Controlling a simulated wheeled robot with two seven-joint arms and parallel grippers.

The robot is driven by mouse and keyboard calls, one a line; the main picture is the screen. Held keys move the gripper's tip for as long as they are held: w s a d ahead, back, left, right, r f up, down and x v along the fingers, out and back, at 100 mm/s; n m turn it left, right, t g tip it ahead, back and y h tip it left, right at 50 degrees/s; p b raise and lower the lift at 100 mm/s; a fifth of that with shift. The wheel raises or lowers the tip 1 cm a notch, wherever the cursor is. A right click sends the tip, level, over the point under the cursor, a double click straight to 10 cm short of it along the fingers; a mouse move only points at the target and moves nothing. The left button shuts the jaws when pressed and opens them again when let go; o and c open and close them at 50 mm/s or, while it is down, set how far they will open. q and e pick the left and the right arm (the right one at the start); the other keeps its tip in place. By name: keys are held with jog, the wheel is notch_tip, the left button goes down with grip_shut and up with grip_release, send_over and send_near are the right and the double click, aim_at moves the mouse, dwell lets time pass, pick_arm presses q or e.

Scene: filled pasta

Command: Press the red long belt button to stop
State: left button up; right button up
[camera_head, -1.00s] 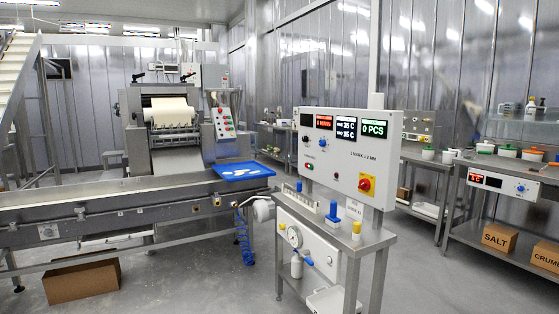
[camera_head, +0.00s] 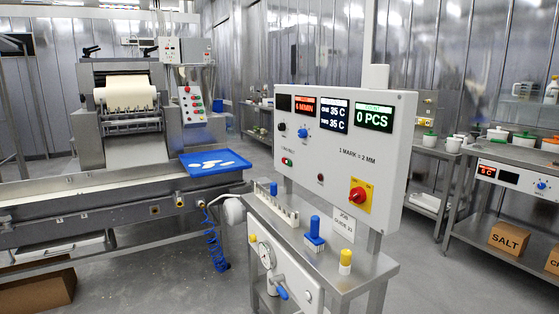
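A white control panel (camera_head: 345,150) stands on a steel cart at centre right. On its left side, under a small label that I cannot read clearly, is a small green and red button pair (camera_head: 287,162). A small dark red button or lamp (camera_head: 320,178) sits to its right. A large red knob (camera_head: 357,195) is on a yellow plate at the lower right. Which of these is the long belt button I cannot tell. A long steel belt conveyor (camera_head: 110,206) runs at the left. Neither of my grippers is in view.
A blue tray (camera_head: 213,163) with pale pieces sits at the conveyor's end. The steel cart (camera_head: 350,275) carries blue- and yellow-topped items and a gauge (camera_head: 265,255). A steel table (camera_head: 510,212) with pots is at right. Free floor lies between cart and table.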

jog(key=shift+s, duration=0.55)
